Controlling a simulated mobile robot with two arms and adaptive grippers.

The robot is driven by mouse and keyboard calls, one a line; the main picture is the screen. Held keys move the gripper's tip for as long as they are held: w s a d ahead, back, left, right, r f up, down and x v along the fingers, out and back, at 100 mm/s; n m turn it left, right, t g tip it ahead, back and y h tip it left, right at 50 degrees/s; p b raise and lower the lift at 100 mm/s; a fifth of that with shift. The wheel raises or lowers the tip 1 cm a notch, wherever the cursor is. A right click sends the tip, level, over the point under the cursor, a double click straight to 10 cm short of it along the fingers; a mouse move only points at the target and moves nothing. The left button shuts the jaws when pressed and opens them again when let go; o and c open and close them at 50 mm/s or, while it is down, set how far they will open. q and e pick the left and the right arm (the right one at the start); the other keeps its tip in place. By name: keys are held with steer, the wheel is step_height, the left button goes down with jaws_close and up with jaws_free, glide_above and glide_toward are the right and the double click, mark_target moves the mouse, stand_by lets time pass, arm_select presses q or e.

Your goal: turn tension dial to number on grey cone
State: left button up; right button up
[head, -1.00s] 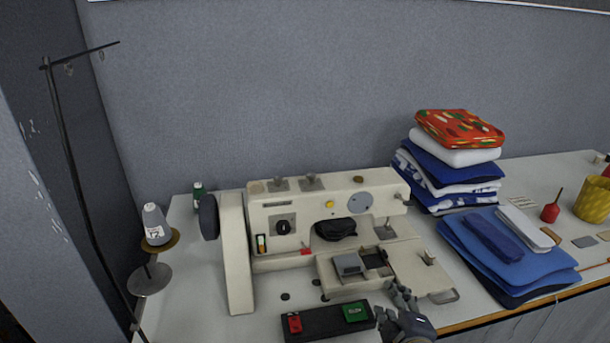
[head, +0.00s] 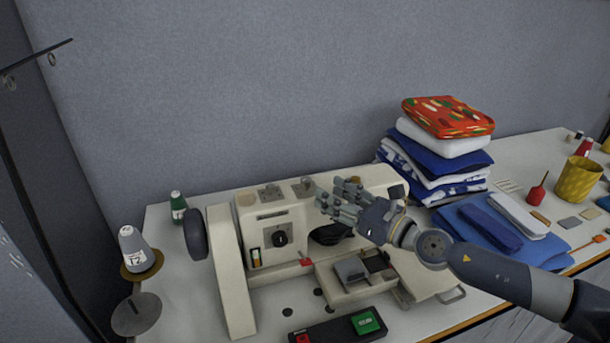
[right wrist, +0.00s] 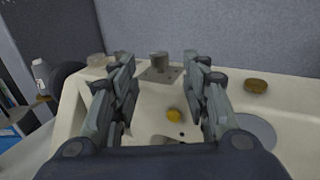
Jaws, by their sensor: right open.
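The cream sewing machine (head: 225,270) stands on the table. A black round dial (head: 280,238) sits on a square plate on its front face; its setting is too small to read. The grey cone (head: 133,250) stands upright at the left with a white number label, perhaps 12 or 17. My right gripper (head: 333,198) is open and empty, in front of the machine's upper body, right of the dial and apart from it. In the right wrist view the open fingers (right wrist: 158,72) frame a metal post (right wrist: 160,64) and a yellow button (right wrist: 174,115); I cannot make out the dial there.
A green spool (head: 178,207) stands behind the handwheel (head: 195,233). A switch box (head: 340,330) with red and green buttons lies in front. Folded cloths (head: 445,145) are stacked at the right, beside blue cloth (head: 470,232). A thin stand (head: 20,185) rises at the left.

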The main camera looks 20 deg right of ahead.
mark_target(310, 182)
steer(key=p+x, duration=0.2)
steer(key=x, duration=0.6)
steer(key=shift+w+a, duration=0.2)
steer(key=shift+w, duration=0.15)
arm_select(q)
steer(key=r, duration=0.1)
steer(key=w+r, duration=0.1)
steer(key=shift+w+d+r, duration=0.1)
steer(key=shift+w+r, duration=0.15)
steer(key=shift+r, duration=0.15)
steer(key=shift+s, duration=0.3)
arm_select(e)
jaws_close()
